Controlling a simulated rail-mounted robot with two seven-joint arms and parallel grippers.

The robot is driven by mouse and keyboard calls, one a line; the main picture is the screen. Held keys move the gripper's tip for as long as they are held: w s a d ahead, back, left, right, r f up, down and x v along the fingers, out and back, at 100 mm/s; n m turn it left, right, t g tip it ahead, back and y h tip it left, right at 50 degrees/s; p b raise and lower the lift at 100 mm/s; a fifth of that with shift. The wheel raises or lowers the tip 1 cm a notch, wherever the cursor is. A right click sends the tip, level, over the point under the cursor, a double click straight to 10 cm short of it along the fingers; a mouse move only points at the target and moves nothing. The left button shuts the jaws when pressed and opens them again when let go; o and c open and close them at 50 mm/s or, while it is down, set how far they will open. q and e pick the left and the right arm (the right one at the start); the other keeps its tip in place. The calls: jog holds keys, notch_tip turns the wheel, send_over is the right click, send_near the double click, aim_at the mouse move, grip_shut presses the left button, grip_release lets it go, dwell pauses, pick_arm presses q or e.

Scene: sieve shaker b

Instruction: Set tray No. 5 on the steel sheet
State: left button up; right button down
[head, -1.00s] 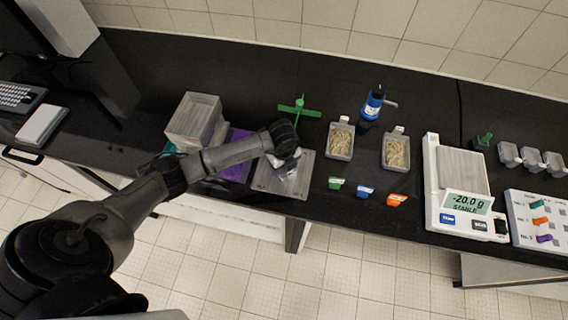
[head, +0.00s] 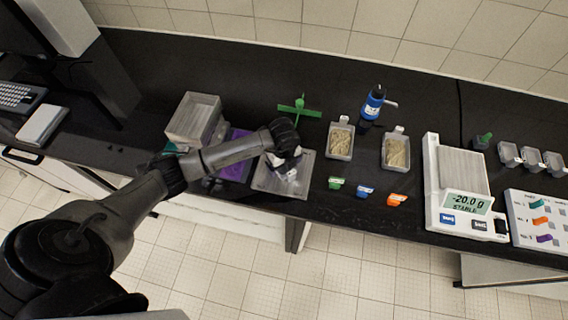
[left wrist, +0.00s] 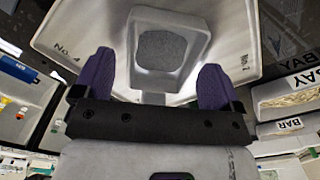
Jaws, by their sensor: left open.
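The steel sheet (head: 268,183) lies flat near the front edge of the bench, left of the middle. In the left wrist view its pale surface (left wrist: 85,35) bears the marks "No. 4" and "No. 2". A small grey tray (left wrist: 190,48) with a speckled grey floor sits on or just above the sheet; I cannot tell which, nor read its number. My left gripper (head: 287,165) is over the sheet in the head view. Its purple fingers (left wrist: 157,85) are open, with the tray's narrow tab between them. My right gripper is out of view.
A grey box (head: 196,115) and a purple mat (head: 237,165) lie left of the sheet. Two grain-filled trays (head: 341,140) (head: 396,151) and a blue bottle (head: 373,103) stand right. A balance (head: 460,175) reads -20.0 g. Several small trays (head: 510,155) are at far right.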

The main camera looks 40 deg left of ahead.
aim_at(284, 168)
pick_arm(q)
notch_tip(284, 168, up, 11)
jog(key=shift+r, duration=0.2)
